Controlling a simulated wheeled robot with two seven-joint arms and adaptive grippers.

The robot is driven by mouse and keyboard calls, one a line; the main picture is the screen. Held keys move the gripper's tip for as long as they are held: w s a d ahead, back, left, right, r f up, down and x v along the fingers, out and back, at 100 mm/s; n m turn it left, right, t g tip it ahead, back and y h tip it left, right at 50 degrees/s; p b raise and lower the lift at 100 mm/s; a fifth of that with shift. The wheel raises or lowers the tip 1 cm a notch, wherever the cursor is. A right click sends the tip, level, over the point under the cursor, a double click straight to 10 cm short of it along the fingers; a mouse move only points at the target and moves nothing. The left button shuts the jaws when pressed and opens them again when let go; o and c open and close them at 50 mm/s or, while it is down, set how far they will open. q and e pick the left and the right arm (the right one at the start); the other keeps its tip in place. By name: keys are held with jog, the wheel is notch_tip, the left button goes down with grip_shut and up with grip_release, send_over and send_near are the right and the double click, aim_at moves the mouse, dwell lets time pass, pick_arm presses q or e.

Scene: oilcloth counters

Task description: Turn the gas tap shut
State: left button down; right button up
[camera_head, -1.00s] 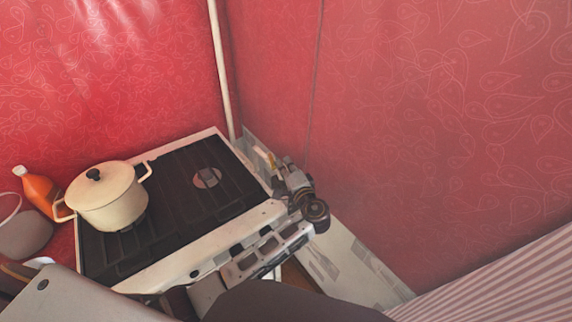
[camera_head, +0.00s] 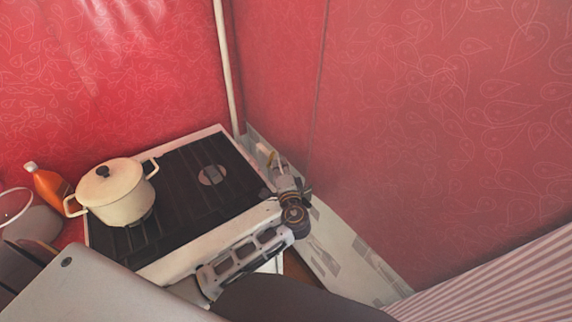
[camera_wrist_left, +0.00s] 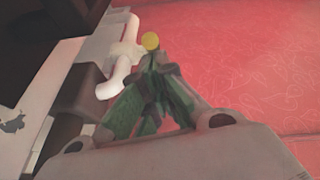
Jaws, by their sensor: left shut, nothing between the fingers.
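The gas tap shows as a small yellow piece (camera_head: 271,158) behind the stove's right back side, close to the red wall. In the left wrist view its yellow end (camera_wrist_left: 150,41) sits by a white pipe (camera_wrist_left: 122,75). My left gripper (camera_head: 273,184) is at the stove's right edge, just on the near side of the tap. In the left wrist view the green-padded fingers (camera_wrist_left: 157,66) are closed together and empty, with their tips just below the yellow end. I cannot tell whether they touch it. My right gripper is not in view.
A dark-topped stove (camera_head: 181,262) holds a cream lidded pot (camera_head: 122,197) on its left. A thin white vertical pipe (camera_head: 226,70) runs up the wall corner. A narrow pale counter strip (camera_head: 345,262) lies between stove and wall.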

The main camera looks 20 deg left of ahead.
pick_arm(q)
jog(key=shift+s+a, duration=0.4)
jog(key=shift+a, duration=0.35)
jog(key=shift+s+a, duration=0.35)
jog(key=shift+a, duration=0.4)
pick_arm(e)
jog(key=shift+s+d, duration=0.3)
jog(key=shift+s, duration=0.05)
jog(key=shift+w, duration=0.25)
